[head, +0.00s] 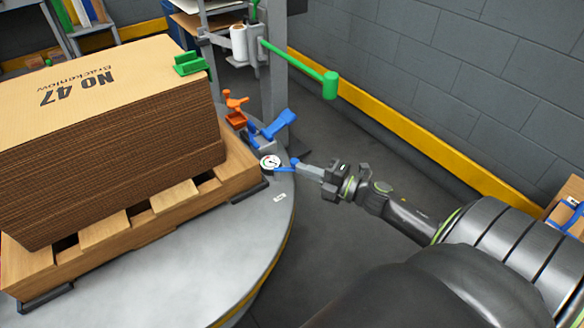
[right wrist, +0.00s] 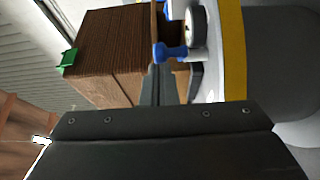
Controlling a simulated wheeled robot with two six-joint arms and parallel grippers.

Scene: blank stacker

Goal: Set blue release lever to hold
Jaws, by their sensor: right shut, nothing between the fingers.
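A small blue lever (head: 285,169) with a rounded end sticks out beside a round white gauge (head: 270,162) at the turntable's edge. In the right wrist view the blue lever (right wrist: 170,52) shows just beyond my fingertips, beside the gauge (right wrist: 196,27). My right gripper (head: 300,167) is shut and empty, its fingertips at the lever's outer end; I cannot tell if they touch it. A larger blue paddle-shaped handle (head: 280,123) stands tilted behind the gauge. Any hold marking is too small to read. My left gripper is not in view.
A stack of brown cardboard sheets (head: 120,120) lies on a wooden pallet (head: 237,165) on the grey turntable (head: 190,260). An orange clamp (head: 236,110) and a green-ended bar (head: 330,85) are near the post. Floor right of the turntable is clear up to a yellow-edged wall (head: 430,145).

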